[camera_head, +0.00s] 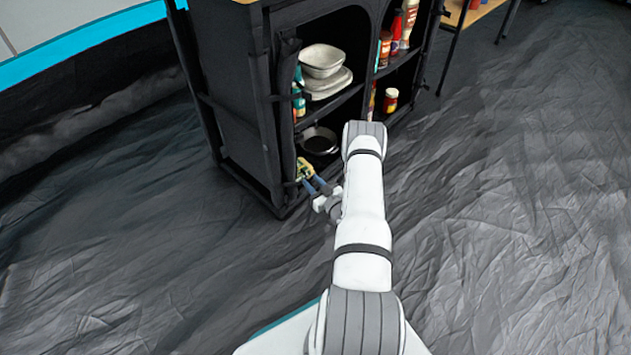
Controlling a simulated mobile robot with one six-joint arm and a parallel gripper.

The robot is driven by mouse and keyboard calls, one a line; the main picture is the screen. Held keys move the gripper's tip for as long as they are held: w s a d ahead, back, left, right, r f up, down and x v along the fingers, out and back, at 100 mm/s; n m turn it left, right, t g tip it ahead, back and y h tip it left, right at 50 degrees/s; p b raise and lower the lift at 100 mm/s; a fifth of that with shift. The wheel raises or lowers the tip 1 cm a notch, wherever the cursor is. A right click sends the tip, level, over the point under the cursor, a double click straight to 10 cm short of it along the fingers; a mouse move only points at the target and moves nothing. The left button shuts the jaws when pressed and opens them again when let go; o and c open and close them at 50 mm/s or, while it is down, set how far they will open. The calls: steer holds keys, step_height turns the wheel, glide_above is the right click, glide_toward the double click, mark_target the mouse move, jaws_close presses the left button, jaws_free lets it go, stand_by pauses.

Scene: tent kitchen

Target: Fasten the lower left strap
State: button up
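The black fabric cabinet (232,85) stands at the upper middle, its front open. A dark rolled or gathered fabric flap (287,80) runs down the left edge of the opening. A dark band, perhaps a strap, shows at its upper part (283,98). My gripper (303,173) is at the lower left corner of the opening, beside the lower end of the flap. A small dark strip, possibly the lower left strap (290,184), shows just left of the fingertips. I cannot tell whether the fingers touch or hold it, or how far apart they are.
Pale bowls and plates (322,70) sit on the upper left shelf, with a dark pan (318,138) below. Bottles and jars (391,98) stand in the right compartments. A table (468,14) stands at the upper right. The wrinkled grey floor (130,240) is clear.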

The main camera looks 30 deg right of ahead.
steer(key=s+p, duration=0.2)
steer(key=s, duration=0.5)
steer(key=shift+s+d+p, duration=0.3)
steer(key=shift+s+d, duration=0.1)
steer(key=shift+d, duration=0.05)
